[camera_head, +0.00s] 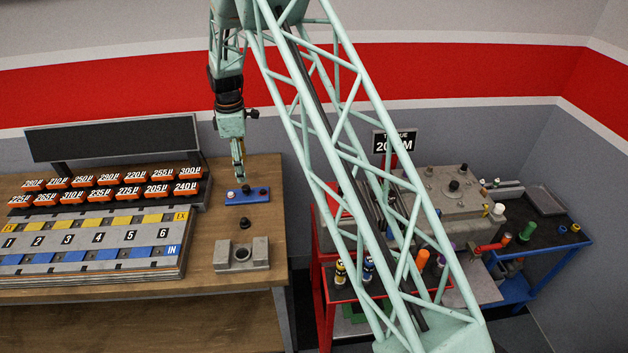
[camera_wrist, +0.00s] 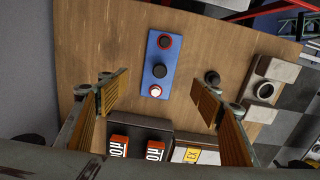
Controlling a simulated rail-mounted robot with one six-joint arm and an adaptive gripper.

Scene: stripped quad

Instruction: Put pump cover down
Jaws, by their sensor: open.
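A blue rectangular plate (camera_head: 260,195) lies on the wooden bench, with a black knob in its middle and a round fitting at each end. The plate also shows in the wrist view (camera_wrist: 164,47). It may be the pump cover; I cannot tell for sure. My gripper (camera_head: 240,180) is just above and behind the plate in the head view, pointing down. In the wrist view my gripper (camera_wrist: 168,100) has its ribbed fingers wide apart, with nothing between them. The plate appears beyond the fingertips, apart from them.
A small black round part (camera_head: 245,222) and a grey block with a round hole (camera_head: 258,250) stand on the bench (camera_head: 268,175). A numbered tray (camera_head: 90,240) and rows of orange labelled blocks (camera_head: 104,189) are to the left. A red tool cart (camera_head: 340,295) is to the right.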

